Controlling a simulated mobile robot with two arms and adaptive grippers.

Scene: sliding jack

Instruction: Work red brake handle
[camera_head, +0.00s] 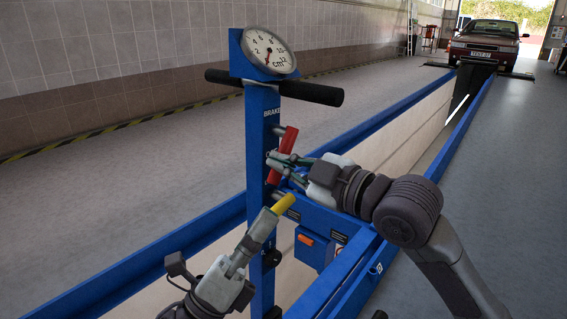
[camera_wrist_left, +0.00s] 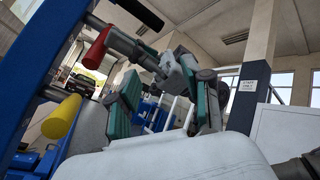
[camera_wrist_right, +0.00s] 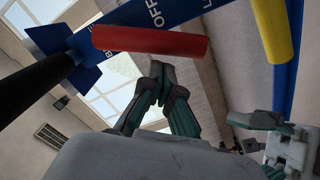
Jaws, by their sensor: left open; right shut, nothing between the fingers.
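The red brake handle (camera_head: 287,142) slants out from the blue post, near the BRAKE label. It also shows in the left wrist view (camera_wrist_left: 97,48) and the right wrist view (camera_wrist_right: 150,41). My right gripper (camera_head: 273,160) is shut and empty, its fingertips crossing the handle's lower part in the head view. In the right wrist view, its closed tips (camera_wrist_right: 160,70) lie just below the handle; I cannot tell whether they touch. My left gripper (camera_head: 266,220) is open, close to the yellow handle (camera_head: 284,204). In the left wrist view, the yellow handle (camera_wrist_left: 61,117) is outside its fingers (camera_wrist_left: 165,105).
The blue post (camera_head: 257,128) carries a round gauge (camera_head: 268,50) and a black crossbar (camera_head: 310,93) above the handles. A blue frame (camera_head: 318,212) with a small blue box (camera_head: 312,250) is beside it. Blue pit rails run back towards a parked car (camera_head: 486,43).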

